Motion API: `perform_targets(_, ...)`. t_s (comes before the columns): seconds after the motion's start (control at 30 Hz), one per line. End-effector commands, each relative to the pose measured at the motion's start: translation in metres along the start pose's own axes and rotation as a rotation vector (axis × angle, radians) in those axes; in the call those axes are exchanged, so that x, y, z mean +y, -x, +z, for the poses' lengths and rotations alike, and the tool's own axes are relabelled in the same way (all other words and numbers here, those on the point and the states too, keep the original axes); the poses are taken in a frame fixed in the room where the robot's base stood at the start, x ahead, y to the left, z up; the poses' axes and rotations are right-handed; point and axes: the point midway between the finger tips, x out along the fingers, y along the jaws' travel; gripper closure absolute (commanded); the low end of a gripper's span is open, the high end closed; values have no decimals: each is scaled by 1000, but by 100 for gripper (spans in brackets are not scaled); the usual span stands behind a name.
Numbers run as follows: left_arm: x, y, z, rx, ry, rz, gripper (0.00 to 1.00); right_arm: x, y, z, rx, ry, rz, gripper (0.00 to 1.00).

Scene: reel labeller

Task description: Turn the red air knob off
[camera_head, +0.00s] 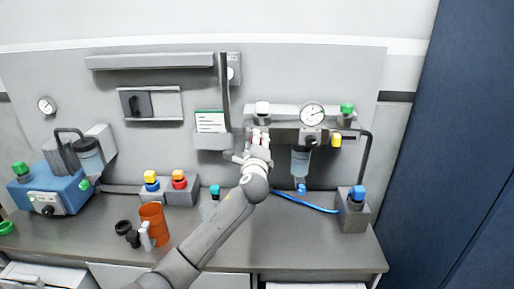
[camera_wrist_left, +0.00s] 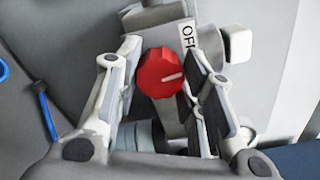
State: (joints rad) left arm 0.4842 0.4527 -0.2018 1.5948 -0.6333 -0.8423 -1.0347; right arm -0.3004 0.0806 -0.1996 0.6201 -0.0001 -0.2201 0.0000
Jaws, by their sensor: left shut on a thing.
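The red air knob (camera_wrist_left: 160,73) is a ribbed round knob in the middle of the left wrist view. Its white pointer line points to the right in that view. A white label reading OFF (camera_wrist_left: 187,38) is just above and to the right of it. My left gripper (camera_wrist_left: 163,80) has one finger on each side of the knob and is shut on it. In the head view my left gripper (camera_head: 258,140) reaches the air unit on the back panel and hides most of the knob. My right gripper is not in view.
A round gauge (camera_head: 312,114) and a green knob (camera_head: 347,108) are right of my gripper. A blue hose (camera_head: 305,201) runs to a grey block (camera_head: 353,218). An orange cup (camera_head: 154,224) stands left of my arm. The bench front right is clear.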

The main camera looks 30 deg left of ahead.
Motion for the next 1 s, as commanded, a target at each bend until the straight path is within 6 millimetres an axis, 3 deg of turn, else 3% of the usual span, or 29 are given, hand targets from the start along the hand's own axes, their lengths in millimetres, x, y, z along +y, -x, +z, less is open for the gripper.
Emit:
perform_targets(0.5, 3, 0, -1, -1, 462, 1, 88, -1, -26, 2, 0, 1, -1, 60)
perform_targets(1.0, 2, 0, -1, 0, 672, 3, 88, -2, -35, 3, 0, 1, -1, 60)
